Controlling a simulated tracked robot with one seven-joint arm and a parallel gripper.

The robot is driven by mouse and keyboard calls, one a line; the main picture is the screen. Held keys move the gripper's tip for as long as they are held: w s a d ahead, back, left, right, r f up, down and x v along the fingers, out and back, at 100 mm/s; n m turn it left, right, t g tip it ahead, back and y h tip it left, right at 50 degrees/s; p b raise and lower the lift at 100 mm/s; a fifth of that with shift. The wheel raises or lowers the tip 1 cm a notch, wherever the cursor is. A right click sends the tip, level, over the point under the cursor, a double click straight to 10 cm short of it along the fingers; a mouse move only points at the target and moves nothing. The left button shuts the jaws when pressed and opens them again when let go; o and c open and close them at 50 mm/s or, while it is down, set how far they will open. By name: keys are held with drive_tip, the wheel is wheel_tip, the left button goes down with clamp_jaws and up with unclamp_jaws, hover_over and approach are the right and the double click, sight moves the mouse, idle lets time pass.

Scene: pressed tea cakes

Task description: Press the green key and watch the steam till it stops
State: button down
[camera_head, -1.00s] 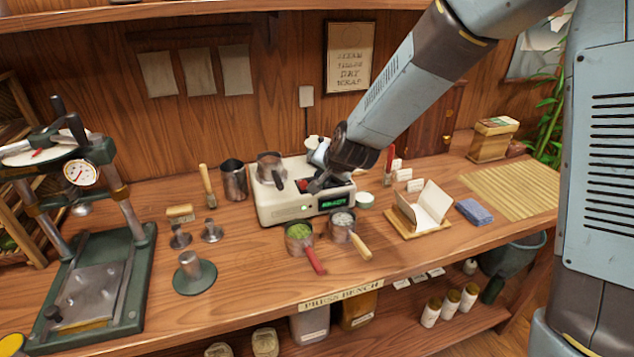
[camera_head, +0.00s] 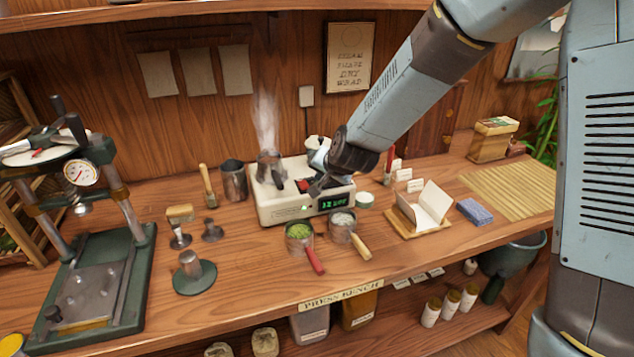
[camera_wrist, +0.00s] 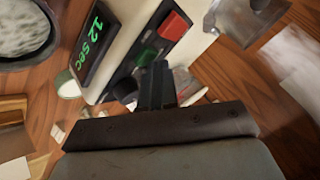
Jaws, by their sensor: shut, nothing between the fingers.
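The cream steamer unit (camera_head: 275,212) stands at the back of the bench, with a metal cup (camera_head: 268,167) on its left part. White steam (camera_head: 266,120) rises from around the cup. The unit's display (camera_wrist: 93,46) reads 12 sec in green. The green key (camera_wrist: 147,56) sits beside the red key (camera_wrist: 173,25) on its panel in the wrist view. My gripper (camera_wrist: 157,72) is shut and empty, its fingertips right at the green key and partly covering it. I cannot tell whether they touch it. In the head view my gripper (camera_head: 314,188) hangs over the unit's right part.
A pan of green leaf (camera_head: 299,231) and a second pan (camera_head: 342,222) stand close in front of the unit. A metal canister (camera_head: 234,182) and brush (camera_head: 207,186) are to its left. A press (camera_head: 95,250) fills the far left.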

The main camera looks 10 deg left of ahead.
idle(0.4)
drive_tip(key=shift+r, duration=0.85)
drive_tip(key=shift+r, duration=0.1)
drive_tip(key=shift+r, duration=2.4)
